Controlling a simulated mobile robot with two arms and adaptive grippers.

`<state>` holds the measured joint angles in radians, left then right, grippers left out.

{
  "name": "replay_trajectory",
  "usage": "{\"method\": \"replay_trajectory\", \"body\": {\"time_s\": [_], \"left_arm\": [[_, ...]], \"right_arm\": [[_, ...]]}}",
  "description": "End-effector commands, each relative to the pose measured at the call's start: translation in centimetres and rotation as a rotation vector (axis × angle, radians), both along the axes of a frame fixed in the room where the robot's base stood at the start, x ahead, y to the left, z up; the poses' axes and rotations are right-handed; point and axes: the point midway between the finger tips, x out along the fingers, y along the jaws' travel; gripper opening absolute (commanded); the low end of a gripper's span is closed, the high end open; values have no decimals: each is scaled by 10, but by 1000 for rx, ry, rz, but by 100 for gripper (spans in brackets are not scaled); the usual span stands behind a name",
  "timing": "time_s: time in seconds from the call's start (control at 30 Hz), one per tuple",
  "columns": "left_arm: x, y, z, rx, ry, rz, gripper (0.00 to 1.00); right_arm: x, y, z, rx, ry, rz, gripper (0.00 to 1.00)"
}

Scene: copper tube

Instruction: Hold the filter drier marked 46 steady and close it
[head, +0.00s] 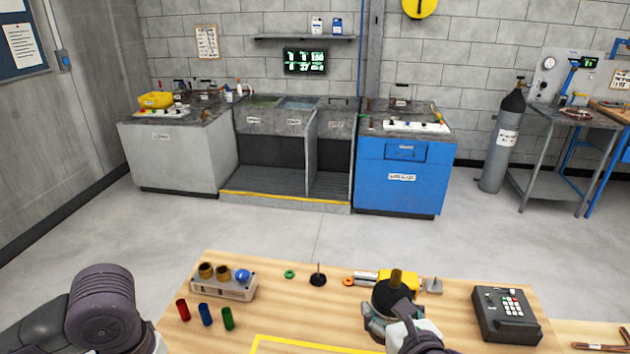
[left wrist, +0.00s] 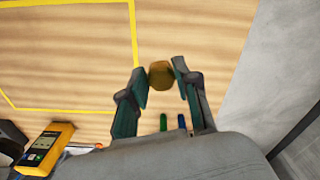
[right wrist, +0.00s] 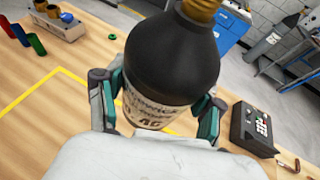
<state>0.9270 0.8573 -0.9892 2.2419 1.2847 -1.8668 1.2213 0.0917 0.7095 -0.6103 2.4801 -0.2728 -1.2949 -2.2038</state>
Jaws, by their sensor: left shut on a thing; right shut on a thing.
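The filter drier (head: 388,297) is a black bottle-like body with a brass neck. In the right wrist view, the filter drier (right wrist: 170,62) has a pale label reading 46, and its brass top (right wrist: 200,8) is cut by the upper edge. My right gripper (right wrist: 158,110) is shut around its lower body; I cannot tell if its base touches the table. My left gripper (left wrist: 161,72) is shut on a round brass cap (left wrist: 161,76), held between its fingertips above the table. The left gripper's fingers are out of the head view, where only my left arm shows.
On the wooden table (head: 290,320), a holder (head: 222,289) carries two brass caps and a blue one. A green ring (head: 290,274), black stand (head: 318,276), yellow meter (head: 405,276) and keypad box (head: 506,313) are around. The yellow-taped area looks clear.

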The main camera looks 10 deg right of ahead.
Motion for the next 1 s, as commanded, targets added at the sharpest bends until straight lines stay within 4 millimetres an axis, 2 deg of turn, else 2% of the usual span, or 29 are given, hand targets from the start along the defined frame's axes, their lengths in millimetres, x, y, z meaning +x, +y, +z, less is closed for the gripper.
{"method": "replay_trajectory", "body": {"time_s": [0.17,0.33,0.8,1.0], "left_arm": [[0,0,0,0,0,-1,7],[0,0,0,0,0,-1,7],[0,0,0,0,0,-1,7],[0,0,0,0,0,-1,7]], "right_arm": [[1,4,4,3,-6,1,1],[4,25,18,8,-11,3,1],[15,134,87,6,-9,4,1],[18,170,110,3,-7,2,1]]}}
